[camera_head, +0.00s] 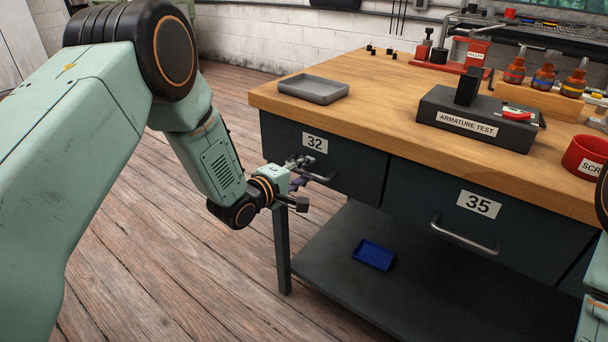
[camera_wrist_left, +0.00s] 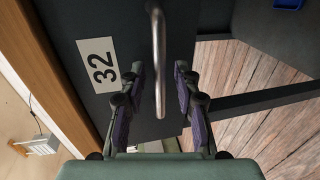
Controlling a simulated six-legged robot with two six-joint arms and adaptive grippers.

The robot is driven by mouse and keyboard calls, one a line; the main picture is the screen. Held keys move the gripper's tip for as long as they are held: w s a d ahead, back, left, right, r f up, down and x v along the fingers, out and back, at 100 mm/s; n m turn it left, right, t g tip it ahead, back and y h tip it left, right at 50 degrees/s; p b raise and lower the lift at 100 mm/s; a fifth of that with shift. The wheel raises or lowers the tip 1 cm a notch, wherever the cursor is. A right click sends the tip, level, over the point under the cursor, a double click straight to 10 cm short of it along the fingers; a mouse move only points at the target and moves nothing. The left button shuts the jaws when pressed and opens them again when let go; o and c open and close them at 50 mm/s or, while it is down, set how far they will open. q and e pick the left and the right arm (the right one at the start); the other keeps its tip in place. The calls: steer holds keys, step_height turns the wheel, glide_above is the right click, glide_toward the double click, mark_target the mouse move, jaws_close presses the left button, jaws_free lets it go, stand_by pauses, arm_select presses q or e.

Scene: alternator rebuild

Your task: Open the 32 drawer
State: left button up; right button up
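The 32 drawer (camera_head: 350,165) is a dark front at the left end of the wooden-topped bench, flush and shut. Its white label reads 32 and also shows in the left wrist view (camera_wrist_left: 98,65). Its metal bar handle (camera_wrist_left: 158,50) runs between the two fingers of my left gripper (camera_wrist_left: 157,80). The fingers are apart, with a gap to the handle on each side. In the head view my left gripper (camera_head: 300,172) is at the drawer's handle, partly hiding it. My right gripper is out of view; only part of that arm shows at the right edge.
The 35 drawer (camera_head: 510,225) with its own handle is to the right, shut. A grey tray (camera_head: 313,97) and the armature test block (camera_head: 475,122) stand on the benchtop (camera_head: 385,110). A blue tray (camera_head: 374,255) lies on the lower shelf (camera_head: 340,285). The floor left of the bench is clear.

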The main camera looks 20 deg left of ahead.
arm_select(q)
steer(key=shift+w, duration=0.2)
steer(key=shift+c, duration=0.3)
jaws_close()
stand_by(0.4)
